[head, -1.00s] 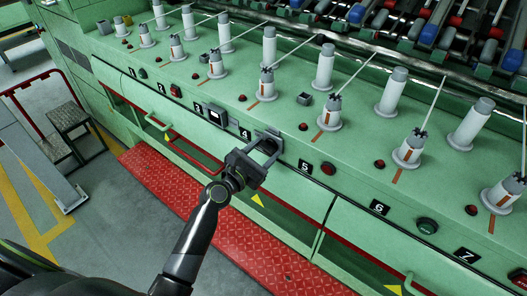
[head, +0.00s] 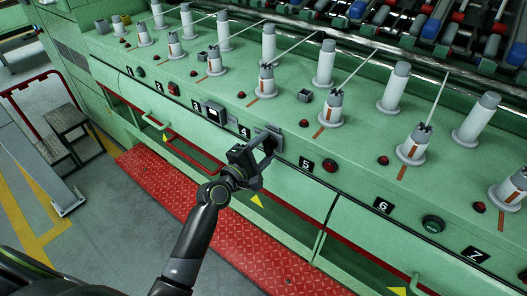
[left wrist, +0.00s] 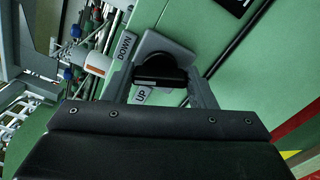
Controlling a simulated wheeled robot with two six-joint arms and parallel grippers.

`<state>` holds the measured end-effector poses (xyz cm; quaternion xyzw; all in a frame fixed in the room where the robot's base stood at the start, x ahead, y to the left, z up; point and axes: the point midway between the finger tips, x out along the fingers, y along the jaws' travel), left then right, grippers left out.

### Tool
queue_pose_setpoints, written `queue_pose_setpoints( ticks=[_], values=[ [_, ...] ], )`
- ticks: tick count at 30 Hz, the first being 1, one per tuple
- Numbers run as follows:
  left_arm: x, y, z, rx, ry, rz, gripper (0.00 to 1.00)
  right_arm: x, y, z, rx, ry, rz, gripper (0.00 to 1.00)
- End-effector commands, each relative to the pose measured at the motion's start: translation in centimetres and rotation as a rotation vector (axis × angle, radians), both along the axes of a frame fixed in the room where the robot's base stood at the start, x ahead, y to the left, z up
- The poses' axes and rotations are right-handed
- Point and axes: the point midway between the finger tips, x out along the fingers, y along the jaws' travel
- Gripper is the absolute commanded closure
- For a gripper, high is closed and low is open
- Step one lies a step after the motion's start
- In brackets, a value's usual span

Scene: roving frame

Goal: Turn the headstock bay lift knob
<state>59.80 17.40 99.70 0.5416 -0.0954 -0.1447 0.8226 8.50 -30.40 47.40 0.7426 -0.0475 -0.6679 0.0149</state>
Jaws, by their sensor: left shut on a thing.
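The lift knob (left wrist: 160,68) is black and sits on a grey plate (left wrist: 178,52) on the green machine front. In the left wrist view, the labels DOWN (left wrist: 125,46) and UP (left wrist: 140,97) are beside it, and a pale strip shows on the knob's near edge. My left gripper (head: 266,145) is shut on the knob, with a finger on either side of it in the left wrist view. In the head view the gripper covers most of the knob, between the number plates 4 (head: 244,132) and 5 (head: 306,165). My right gripper is not in view.
A green ledge (head: 240,118) above carries white spindles (head: 325,62) and small red buttons. Red and green push buttons (head: 433,224) sit along the front. A red tread plate (head: 180,190) runs below. A stool (head: 66,118) stands at the left on open grey floor.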

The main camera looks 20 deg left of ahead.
Motion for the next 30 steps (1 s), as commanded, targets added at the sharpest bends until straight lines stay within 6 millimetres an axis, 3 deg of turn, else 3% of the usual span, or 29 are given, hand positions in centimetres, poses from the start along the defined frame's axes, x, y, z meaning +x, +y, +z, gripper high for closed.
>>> queue_pose_setpoints(
  ticks=[15, 30],
  values=[
    [0.0, 0.0, -0.2, 0.330, -0.120, 0.000, 0.72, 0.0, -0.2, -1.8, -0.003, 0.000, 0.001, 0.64],
    [0.0, 0.0, -0.2, 0.398, -0.144, 0.000, 0.72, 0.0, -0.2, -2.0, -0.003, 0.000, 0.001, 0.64]
  ],
)
